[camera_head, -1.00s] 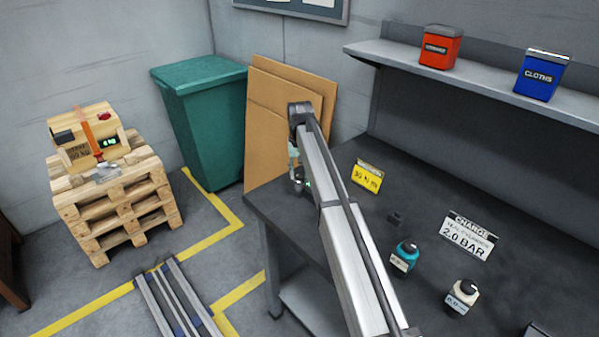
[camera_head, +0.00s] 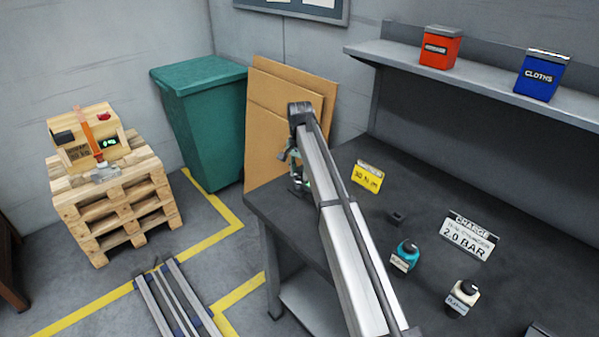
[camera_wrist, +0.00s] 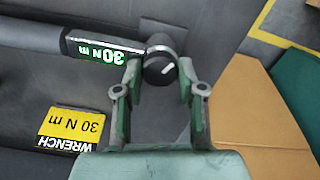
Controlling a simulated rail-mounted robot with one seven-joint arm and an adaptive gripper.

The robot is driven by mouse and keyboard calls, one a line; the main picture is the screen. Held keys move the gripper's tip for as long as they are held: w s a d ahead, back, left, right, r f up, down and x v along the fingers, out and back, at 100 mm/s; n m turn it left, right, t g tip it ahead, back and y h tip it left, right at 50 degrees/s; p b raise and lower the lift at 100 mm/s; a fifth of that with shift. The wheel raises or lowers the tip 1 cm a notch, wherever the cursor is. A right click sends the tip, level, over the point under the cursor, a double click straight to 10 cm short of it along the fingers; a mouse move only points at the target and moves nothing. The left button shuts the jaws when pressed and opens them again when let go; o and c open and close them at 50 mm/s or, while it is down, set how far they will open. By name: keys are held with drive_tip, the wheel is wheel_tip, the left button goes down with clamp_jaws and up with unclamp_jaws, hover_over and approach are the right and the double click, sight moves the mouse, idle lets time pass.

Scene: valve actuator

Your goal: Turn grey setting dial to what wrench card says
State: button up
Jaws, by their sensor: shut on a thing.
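My gripper (camera_wrist: 160,73) is shut on the dial, with one green-grey finger on each side. The yellow wrench card (camera_wrist: 75,124) reads WRENCH, 30 N m, upside down in this view. In the head view the card (camera_head: 367,178) stands on the bench, and my gripper (camera_head: 299,172) is at the bench's far left, partly hidden by my arm.
Cardboard sheets (camera_head: 275,120) and a green bin (camera_head: 208,120) stand beyond the bench's left end.

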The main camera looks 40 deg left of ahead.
sight(300, 174)
drive_tip(key=shift+s+d+f, duration=0.1)
idle(0.3)
drive_tip(key=o, duration=1.2)
drive_tip(key=shift+c, duration=0.2)
wheel_tip(300, 174, up, 12)
